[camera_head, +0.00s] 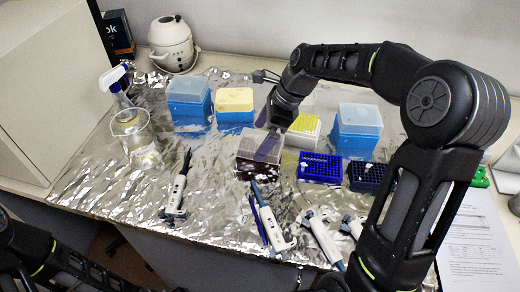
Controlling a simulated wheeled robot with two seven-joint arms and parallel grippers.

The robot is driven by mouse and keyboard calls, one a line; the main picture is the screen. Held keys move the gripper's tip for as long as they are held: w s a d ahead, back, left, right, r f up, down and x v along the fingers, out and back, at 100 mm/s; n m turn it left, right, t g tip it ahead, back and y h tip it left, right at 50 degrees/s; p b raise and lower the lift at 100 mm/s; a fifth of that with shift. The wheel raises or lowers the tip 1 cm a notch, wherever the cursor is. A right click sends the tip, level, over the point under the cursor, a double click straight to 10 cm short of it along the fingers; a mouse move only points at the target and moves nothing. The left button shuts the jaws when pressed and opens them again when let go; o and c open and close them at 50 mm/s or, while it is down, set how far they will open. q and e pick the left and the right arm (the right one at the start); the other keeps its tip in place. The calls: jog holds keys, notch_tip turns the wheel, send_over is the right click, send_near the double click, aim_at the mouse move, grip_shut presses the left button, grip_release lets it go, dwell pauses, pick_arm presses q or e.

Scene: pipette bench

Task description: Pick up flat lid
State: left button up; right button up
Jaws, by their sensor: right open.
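A clear, flat-looking lid (246,146) covers a low dark reddish rack (245,168) near the middle of the foil-covered bench. My right gripper (266,138) reaches down from the upper right and is open over this lid. Its fingers overlap the lid in the picture, and I cannot tell whether they touch it. No lid is visibly lifted. Only links of my left arm (35,245) show at the lower left; its gripper is out of view.
Blue tip boxes (186,110) stand behind, one with a yellow top (235,100). A yellow-tip rack (303,127) and blue racks (320,167) are to the right. Several pipettes (272,225) lie in front. A beaker (134,135) and spray bottle (115,85) stand left.

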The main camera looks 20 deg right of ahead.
aim_at(260, 137)
jog(key=shift+w+a+f, duration=0.1)
jog(key=shift+a+f, duration=0.05)
jog(key=shift+f, duration=0.3)
pick_arm(q)
jog(key=shift+f, duration=0.3)
pick_arm(e)
jog(key=shift+r, duration=0.1)
jog(key=shift+c, duration=0.3)
